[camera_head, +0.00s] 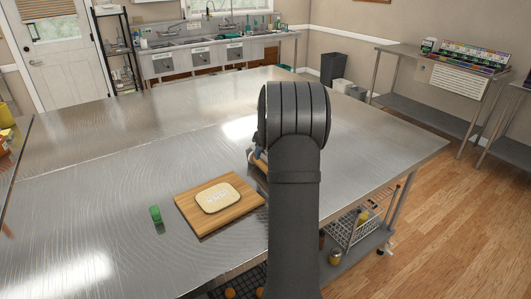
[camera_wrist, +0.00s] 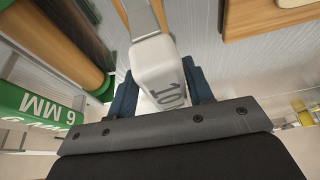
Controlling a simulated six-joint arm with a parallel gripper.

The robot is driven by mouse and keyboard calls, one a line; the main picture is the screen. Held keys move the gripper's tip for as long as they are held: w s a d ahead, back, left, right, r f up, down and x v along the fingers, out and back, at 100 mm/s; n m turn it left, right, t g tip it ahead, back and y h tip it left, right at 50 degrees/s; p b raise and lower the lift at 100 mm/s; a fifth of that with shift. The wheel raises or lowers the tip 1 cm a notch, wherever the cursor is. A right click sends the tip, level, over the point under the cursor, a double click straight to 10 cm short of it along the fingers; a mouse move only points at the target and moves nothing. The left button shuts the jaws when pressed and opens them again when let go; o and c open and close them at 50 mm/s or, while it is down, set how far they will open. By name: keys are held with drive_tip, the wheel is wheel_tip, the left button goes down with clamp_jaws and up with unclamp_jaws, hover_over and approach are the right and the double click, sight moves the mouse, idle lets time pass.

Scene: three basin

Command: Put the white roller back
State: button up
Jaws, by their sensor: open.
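A white piece marked "10" (camera_wrist: 158,70), apparently the white roller, shows in the wrist view with a grey strip or handle running up from it. My gripper (camera_wrist: 161,92) is open, with its blue fingers on either side of the white piece. I cannot tell whether they touch it. In the head view my dark arm hides most of the gripper, and the white piece cannot be made out there.
A wooden board (camera_head: 188,204) with a pale slab (camera_head: 218,197) lies on the steel table (camera_head: 90,205). A small green item (camera_head: 155,214) lies left of it. In the wrist view, a wooden cylinder (camera_wrist: 62,45) and a green "6 MM" piece (camera_wrist: 40,103) are at left.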

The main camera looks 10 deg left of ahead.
drive_tip(key=v, duration=1.3)
drive_tip(key=shift+w+a, duration=0.1)
drive_tip(key=shift+f, duration=0.1)
drive_tip(key=x, duration=1.3)
drive_tip(key=shift+r, duration=0.4)
